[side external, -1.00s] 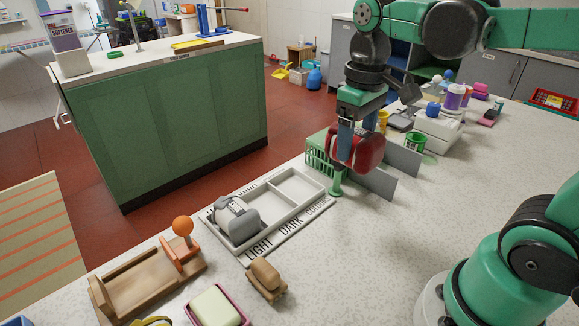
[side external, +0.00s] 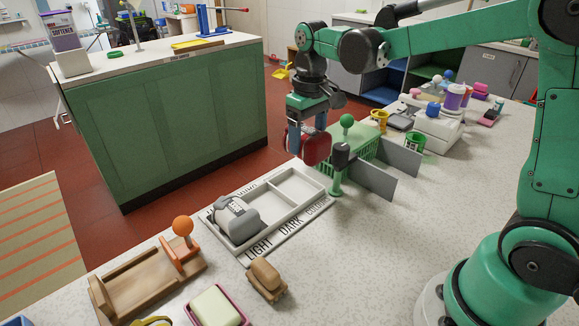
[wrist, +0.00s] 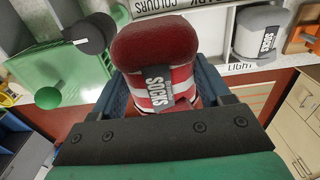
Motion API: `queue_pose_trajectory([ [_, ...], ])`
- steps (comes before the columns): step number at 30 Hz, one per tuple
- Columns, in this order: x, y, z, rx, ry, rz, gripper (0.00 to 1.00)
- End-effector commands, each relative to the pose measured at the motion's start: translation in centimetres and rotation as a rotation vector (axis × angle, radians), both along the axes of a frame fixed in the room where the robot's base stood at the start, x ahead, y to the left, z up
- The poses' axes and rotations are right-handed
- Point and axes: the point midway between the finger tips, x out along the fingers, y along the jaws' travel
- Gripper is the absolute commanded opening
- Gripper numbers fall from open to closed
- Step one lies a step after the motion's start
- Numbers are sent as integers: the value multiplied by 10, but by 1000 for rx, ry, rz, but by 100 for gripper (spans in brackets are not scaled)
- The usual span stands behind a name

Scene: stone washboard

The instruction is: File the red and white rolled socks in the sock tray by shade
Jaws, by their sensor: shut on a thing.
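My gripper (side external: 307,148) is shut on the red and white rolled socks (side external: 316,151). The wrist view shows their red end, stripes and a grey SOCKS band (wrist: 158,88) between the blue fingers. They are held in the air near the far right end of the sock tray (side external: 252,258). The tray is pale grey and marked LIGHT, DARK and COLOURS. Grey rolled socks (side external: 238,222) lie in its LIGHT compartment and show in the wrist view (wrist: 262,32). The DARK (side external: 268,203) and COLOURS (side external: 298,184) compartments look empty.
A green slotted basket (side external: 364,146) with a green knob (side external: 347,121), a black cylinder (side external: 341,156) and grey panels (side external: 372,180) stand close right of the socks. A wooden holder (side external: 145,280), brush (side external: 266,278) and soap dish (side external: 215,307) lie nearer.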

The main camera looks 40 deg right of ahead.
Motion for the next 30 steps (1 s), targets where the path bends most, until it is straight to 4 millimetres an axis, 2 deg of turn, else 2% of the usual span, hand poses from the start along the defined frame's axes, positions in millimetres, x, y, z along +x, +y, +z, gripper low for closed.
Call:
queue_pose_trajectory([
  [3, 15, 0, -13, 0, 0, -5, 33],
  [9, 24, 0, -24, 0, -1, -11, 33],
  [24, 25, 0, -72, 0, -1, -11, 33],
  [30, 24, 0, -81, 0, -1, -11, 33],
])
